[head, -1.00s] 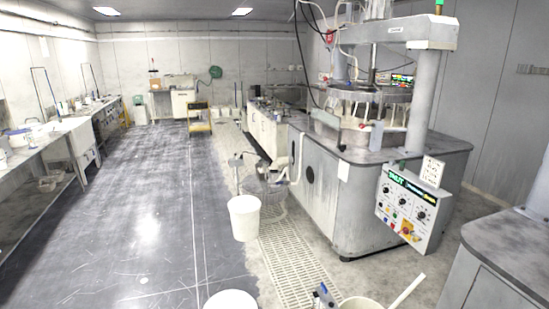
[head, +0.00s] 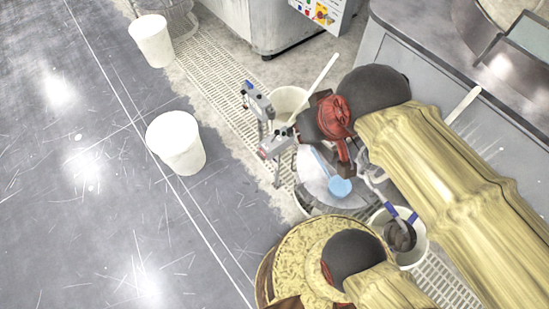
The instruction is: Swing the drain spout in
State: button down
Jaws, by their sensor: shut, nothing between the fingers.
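My gripper (head: 347,164) is at the end of my yellow-sleeved arm, low beside the machine. Its dark and red body hangs above a round pale basin, and its fingers look closed with nothing held. A thin grey bent piece (head: 373,180), perhaps the drain spout, shows just right of the fingers, near the machine's side. My arm covers part of it, so its full shape and angle are hidden. I cannot tell whether the gripper touches it.
A white bucket (head: 408,258) with dark contents stands below. A blue round-ended tool (head: 340,187) lies over the basin. Two grey clamp-like fittings (head: 262,120) stand left of my gripper. White buckets (head: 176,143) stand on the floor, which is open at left.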

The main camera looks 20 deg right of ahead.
aim_at(395, 214)
jog(key=z, duration=2.35)
jog(key=j+u, duration=0.35)
jog(key=j, duration=0.45)
jog(key=k, duration=0.05)
